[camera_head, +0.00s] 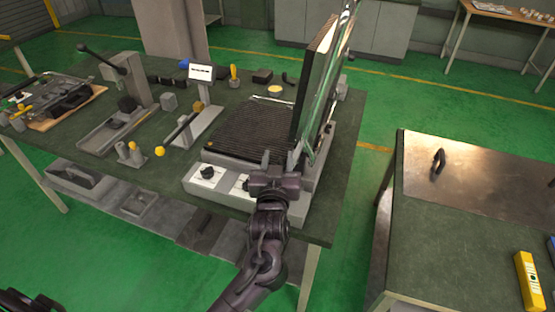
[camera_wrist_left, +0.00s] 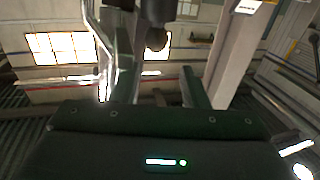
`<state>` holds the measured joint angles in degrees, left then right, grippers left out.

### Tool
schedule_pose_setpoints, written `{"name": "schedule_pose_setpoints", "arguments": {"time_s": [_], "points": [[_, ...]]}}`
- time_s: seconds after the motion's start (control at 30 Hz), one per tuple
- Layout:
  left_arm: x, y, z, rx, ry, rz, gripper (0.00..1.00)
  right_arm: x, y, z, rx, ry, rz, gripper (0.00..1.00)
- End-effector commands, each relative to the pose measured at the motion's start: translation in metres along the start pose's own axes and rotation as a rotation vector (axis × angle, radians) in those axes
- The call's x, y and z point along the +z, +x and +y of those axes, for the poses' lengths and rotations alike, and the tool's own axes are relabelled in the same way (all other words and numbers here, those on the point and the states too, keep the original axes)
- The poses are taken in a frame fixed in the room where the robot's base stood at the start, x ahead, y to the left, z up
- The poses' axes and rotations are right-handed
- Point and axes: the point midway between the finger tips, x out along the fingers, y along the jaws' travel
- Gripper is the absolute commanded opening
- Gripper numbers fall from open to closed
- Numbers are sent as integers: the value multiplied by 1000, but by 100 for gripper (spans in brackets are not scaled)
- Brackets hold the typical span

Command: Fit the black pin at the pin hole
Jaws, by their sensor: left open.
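My left gripper (camera_head: 281,158) is at the front right corner of the heating device (camera_head: 250,133), beside its raised lid. Its two fingers point up and stand apart, so it is open. In the left wrist view a dark rounded cylindrical part (camera_wrist_left: 155,32) shows between and beyond the open fingers (camera_wrist_left: 160,85). It may be the black pin, but I cannot tell for sure, nor whether a finger touches it. I cannot make out the pin hole in either view.
The raised lid (camera_head: 316,75) stands tilted up close to the gripper. Fixtures and a small white sign (camera_head: 201,72) fill the workbench's left side. A second table at right holds a black handle (camera_head: 438,161) and a yellow device (camera_head: 529,281). Green floor separates the tables.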

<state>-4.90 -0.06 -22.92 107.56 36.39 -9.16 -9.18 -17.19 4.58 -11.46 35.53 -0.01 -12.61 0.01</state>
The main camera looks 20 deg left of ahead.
Motion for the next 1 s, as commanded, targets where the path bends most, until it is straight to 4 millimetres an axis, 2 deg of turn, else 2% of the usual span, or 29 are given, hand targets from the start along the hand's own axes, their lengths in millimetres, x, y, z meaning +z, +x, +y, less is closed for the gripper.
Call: {"name": "schedule_pose_setpoints", "arguments": {"time_s": [0.03,0.37,0.47,0.8,1.0], "points": [[6,-2,5,13,4,-13,46,0,0,0,0,0,0,49],[8,-5,7,18,5,-18,46,0,2,0,0,0,0,49],[11,-15,6,18,4,-20,46,1,5,0,0,0,-1,49],[6,-69,1,10,1,-10,46,-1,18,0,0,0,4,49],[2,-80,-2,2,-1,-3,46,5,19,-1,-1,0,-5,49]]}}
